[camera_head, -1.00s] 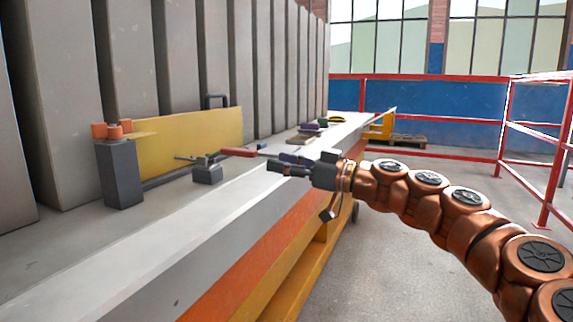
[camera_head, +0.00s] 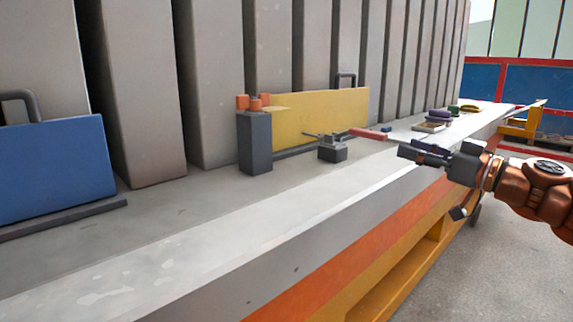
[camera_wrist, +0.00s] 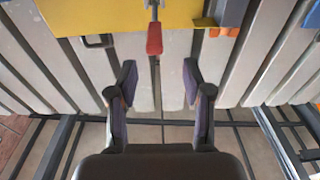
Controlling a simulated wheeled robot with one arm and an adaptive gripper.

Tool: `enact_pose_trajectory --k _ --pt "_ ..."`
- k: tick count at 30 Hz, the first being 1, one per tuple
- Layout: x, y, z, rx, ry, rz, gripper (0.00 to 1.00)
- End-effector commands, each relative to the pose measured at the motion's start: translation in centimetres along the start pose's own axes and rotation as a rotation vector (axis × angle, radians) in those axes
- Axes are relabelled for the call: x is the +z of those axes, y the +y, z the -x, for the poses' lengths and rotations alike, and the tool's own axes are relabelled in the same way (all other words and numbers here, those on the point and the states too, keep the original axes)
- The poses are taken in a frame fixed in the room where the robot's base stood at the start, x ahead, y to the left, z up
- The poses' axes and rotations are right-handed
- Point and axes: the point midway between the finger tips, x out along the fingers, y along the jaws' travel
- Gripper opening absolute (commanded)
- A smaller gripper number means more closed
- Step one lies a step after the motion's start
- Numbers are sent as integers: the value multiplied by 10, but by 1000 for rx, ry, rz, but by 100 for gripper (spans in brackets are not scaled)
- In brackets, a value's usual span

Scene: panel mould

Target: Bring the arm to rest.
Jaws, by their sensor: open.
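My gripper (camera_head: 408,152) is at the right of the head view, in front of and above the pale bench top (camera_head: 250,222). In the wrist view its two fingers (camera_wrist: 158,80) stand apart with nothing between them. A red handle (camera_head: 368,134) on a small dark clamp block (camera_head: 332,152) lies to the left of the gripper, apart from it. In the wrist view the red handle (camera_wrist: 154,40) shows beyond the fingertips. My copper-coloured arm comes in from the right edge.
A yellow panel (camera_head: 320,116) stands behind the clamp, beside a dark post (camera_head: 255,145) with orange tops. A blue panel (camera_head: 50,168) stands at the left. Tall grey slabs (camera_head: 205,70) line the back. Small items (camera_head: 436,120) lie at the bench's far end. Floor (camera_head: 480,280) is clear at lower right.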

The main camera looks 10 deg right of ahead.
Motion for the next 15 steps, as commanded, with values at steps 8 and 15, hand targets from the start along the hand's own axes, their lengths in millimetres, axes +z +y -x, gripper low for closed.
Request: enact_pose_trajectory --k 8,15 --pt "-49 -82 -42 -144 -163 -42 50" --pt "-69 -163 -66 -248 -384 -101 50"
